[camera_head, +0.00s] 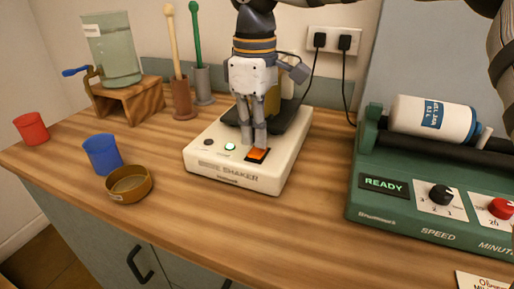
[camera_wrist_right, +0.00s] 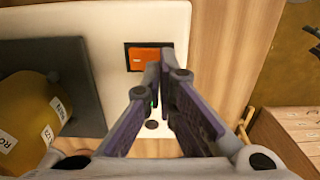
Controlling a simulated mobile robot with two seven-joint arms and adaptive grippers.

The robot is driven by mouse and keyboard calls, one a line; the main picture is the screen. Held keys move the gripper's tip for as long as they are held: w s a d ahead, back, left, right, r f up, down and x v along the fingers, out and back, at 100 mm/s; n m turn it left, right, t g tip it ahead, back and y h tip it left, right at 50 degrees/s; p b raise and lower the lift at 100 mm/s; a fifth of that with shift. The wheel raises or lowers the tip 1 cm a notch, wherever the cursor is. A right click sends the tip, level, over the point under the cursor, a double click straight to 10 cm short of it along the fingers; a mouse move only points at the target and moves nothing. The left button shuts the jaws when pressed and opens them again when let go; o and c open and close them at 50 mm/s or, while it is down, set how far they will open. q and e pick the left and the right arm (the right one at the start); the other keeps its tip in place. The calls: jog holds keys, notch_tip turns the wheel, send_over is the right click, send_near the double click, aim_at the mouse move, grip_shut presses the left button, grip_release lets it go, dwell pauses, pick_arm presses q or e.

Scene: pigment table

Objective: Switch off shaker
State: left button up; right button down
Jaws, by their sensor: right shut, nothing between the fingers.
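The white shaker (camera_head: 215,165) stands on the wooden table, with a dark pad (camera_wrist_right: 45,75) on top. Its orange rocker switch (camera_head: 257,154) is at the front right; in the wrist view the switch (camera_wrist_right: 147,59) shows just beyond my fingertips. A small pale round light (camera_head: 230,146) glows left of the switch. My right gripper (camera_head: 254,144) points down at the switch, shut and empty, with its tips at or just above the switch's back edge; I cannot tell if they touch. An amber jar with labels (camera_wrist_right: 30,115) sits on the pad, mostly hidden behind the gripper in the head view.
A green roller machine (camera_head: 365,213) with a white bottle (camera_head: 432,119) stands at right. A red cup (camera_head: 31,128), a blue cup (camera_head: 102,155) and a brown bowl (camera_head: 130,184) stand at left. Table in front of the shaker is clear.

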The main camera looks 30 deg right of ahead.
aim_at(255, 153)
jog(key=shift+f, duration=1.1)
dwell(0.3)
jog(key=shift+r, duration=3.5)
